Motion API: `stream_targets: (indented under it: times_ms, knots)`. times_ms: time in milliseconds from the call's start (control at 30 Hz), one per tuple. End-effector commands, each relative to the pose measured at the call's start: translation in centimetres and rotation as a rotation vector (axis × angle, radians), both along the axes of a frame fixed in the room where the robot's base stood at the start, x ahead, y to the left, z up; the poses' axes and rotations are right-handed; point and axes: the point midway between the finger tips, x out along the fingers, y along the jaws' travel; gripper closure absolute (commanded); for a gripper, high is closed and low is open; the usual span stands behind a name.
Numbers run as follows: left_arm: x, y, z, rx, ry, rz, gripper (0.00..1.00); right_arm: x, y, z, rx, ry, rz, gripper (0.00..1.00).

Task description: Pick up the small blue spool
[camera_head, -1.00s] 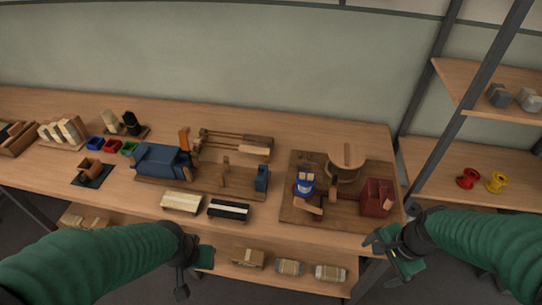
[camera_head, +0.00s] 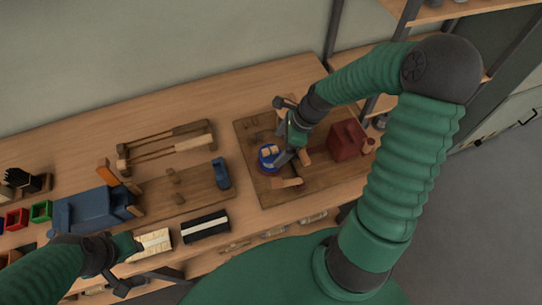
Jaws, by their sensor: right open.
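The small blue spool (camera_head: 266,163) stands on the dark wooden board (camera_head: 252,129) at the right of the bench, with pale wood showing at its top. My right gripper (camera_head: 284,154) reaches down over the board from the right. Its jaws are open, right beside the spool at its upper right, and partly cover it. I cannot tell whether a finger touches the spool. My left gripper (camera_head: 132,268) hangs at the bench's front edge, at lower left, far from the spool. Its fingers are too dark to read.
A dark red box (camera_head: 346,141) stands on the board just right of my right gripper. A wooden piece (camera_head: 286,183) lies just below the spool. A blue upright block (camera_head: 221,174) and a black-and-white brush block (camera_head: 205,226) are to the left. A shelf unit rises behind, at right.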

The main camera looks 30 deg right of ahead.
Motion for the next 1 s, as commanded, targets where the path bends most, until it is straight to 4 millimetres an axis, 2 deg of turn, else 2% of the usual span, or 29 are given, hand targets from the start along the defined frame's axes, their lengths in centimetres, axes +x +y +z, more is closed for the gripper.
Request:
stream_targets:
  times_ms: [33,267,500,733,767,1000]
  knots:
    - [0.0,0.0,-0.4,0.0,0.0,0.0,0.64,0.2,0.6,-1.2,0.001,0.002,0.005,0.1]
    - [0.0,0.0,-0.6,0.0,0.0,0.001,0.64,0.8,1.7,-3.5,-0.003,0.0,0.004,0.1]
    - [0.0,0.1,-1.1,0.0,0.0,0.001,0.64,1.8,2.6,-7.3,0.0,0.0,0.005,0.1]
    - [0.0,0.0,-1.0,0.0,0.0,0.001,0.64,1.9,2.7,-7.5,-0.002,-0.002,0.002,0.1]
    - [0.0,0.0,-1.0,0.0,-0.001,0.001,0.64,1.9,2.7,-7.5,-0.002,-0.002,0.002,0.11]
    - [0.0,0.1,-1.0,0.0,0.0,0.001,0.64,2.0,2.9,-7.4,-0.005,-0.003,0.003,0.42]
